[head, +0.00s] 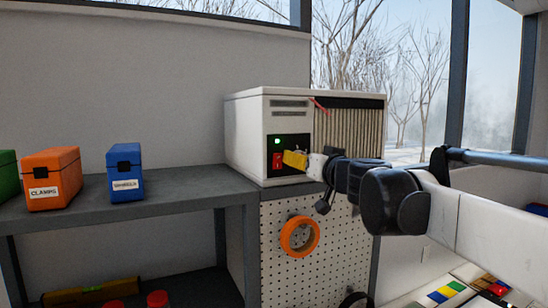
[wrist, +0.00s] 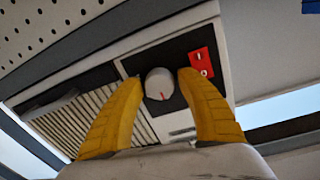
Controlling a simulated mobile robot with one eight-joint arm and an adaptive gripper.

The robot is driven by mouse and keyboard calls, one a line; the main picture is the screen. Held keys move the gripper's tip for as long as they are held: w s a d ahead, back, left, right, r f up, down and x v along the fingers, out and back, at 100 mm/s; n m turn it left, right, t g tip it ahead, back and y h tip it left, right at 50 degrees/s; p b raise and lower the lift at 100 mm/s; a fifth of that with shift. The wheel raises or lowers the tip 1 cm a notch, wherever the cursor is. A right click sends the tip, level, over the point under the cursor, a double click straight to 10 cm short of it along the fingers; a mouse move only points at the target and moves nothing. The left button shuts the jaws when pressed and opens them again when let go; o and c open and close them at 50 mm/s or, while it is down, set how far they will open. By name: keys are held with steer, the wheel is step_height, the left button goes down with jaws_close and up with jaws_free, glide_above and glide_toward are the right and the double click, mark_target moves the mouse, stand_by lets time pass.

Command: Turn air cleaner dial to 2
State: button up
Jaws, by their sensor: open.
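The air cleaner (head: 245,135) is a white box with a pleated filter and a dark control panel, standing at the right end of the grey bench. Its dial (wrist: 157,78) is a round pale knob with a red pointer mark near the lower edge in the wrist view. No numbers around it are readable. My gripper (wrist: 160,80) is open, with one yellow finger on each side of the dial; I cannot tell whether either touches it. In the head view my gripper (head: 295,159) is in front of the panel and hides the dial.
A red switch (head: 277,160) and a green light (head: 278,141) are on the panel beside my fingers. Orange (head: 51,175) and blue (head: 126,168) boxes stand left on the bench (head: 190,198). Orange tape (head: 284,238) hangs on the pegboard below. The bench between boxes and cleaner is clear.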

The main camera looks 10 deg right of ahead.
steer(key=c, duration=0.9)
steer(key=shift+c, duration=0.2)
steer(key=shift+m, duration=0.4)
steer(key=m+b, duration=0.1)
steer(key=m, duration=0.9)
steer(key=shift+r+m+g, duration=0.1)
steer(key=shift+m+g, duration=0.2)
steer(key=shift+g, duration=0.1)
steer(key=o, duration=0.9)
